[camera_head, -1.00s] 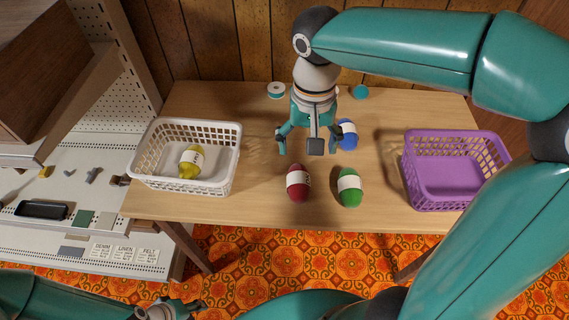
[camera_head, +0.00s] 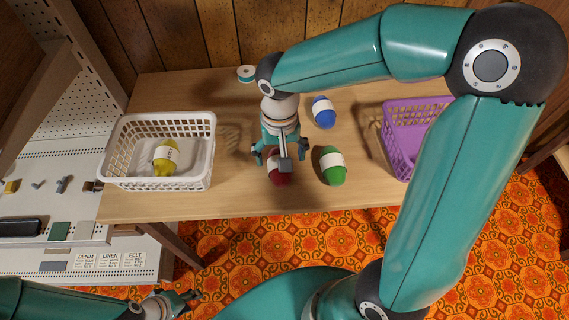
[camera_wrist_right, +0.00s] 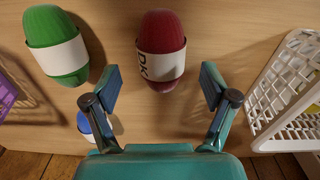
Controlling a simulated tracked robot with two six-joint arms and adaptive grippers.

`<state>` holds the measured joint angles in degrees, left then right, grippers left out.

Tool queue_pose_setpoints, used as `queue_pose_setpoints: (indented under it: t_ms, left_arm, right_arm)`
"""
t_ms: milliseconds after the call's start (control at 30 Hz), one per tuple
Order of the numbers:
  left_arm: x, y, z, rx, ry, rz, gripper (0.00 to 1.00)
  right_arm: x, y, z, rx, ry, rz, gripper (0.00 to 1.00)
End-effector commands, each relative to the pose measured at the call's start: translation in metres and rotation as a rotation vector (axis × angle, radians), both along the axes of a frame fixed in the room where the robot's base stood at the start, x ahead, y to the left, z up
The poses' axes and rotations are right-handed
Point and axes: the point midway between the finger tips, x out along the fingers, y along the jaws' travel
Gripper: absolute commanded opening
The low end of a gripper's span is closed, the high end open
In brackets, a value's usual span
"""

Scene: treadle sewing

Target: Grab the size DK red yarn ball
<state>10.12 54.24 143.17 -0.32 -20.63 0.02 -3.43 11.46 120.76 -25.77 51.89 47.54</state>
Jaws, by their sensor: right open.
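The red yarn ball (camera_head: 279,180) lies on the wooden table, partly hidden by my right gripper (camera_head: 281,155) in the head view. In the right wrist view the red ball (camera_wrist_right: 161,50) has a white band reading "DK". My right gripper (camera_wrist_right: 160,95) is open and empty. Its fingers (camera_wrist_right: 160,95) point toward the red ball, which shows between and beyond the fingertips; I see no contact. My left gripper (camera_head: 188,302) is low at the left, in front of the table and away from the balls, its fingers apart and empty.
A green ball (camera_head: 332,168) lies close right of the red one, a blue ball (camera_head: 323,113) behind. A white basket (camera_head: 115,148) with a yellow ball (camera_head: 165,160) stands left, a purple basket (camera_head: 392,137) right. A teal-and-white spool (camera_head: 247,73) is at the back.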

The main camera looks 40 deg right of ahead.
Motion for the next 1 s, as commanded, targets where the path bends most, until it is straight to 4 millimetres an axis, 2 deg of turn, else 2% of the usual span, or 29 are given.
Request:
queue_pose_setpoints:
  t_ms: [300,633,900,1000]
  left_arm:
    - [0.0,0.0,-0.003,0.0,0.0,0.0,0.4]
    - [0.0,0.0,-0.003,0.0,0.0,0.0,0.4]
    - [0.0,0.0,-0.003,0.0,0.0,0.0,0.4]
    - [0.0,0.0,-0.003,0.0,0.0,0.0,0.4]
  right_arm:
    - [0.0,0.001,-0.042,-0.001,0.005,0.001,0.85]
    - [0.0,0.002,-0.048,0.0,0.001,0.001,0.83]
    - [0.0,0.002,-0.048,0.0,0.001,0.001,0.38]
    - [0.001,0.002,-0.047,0.0,0.001,0.001,0.24]
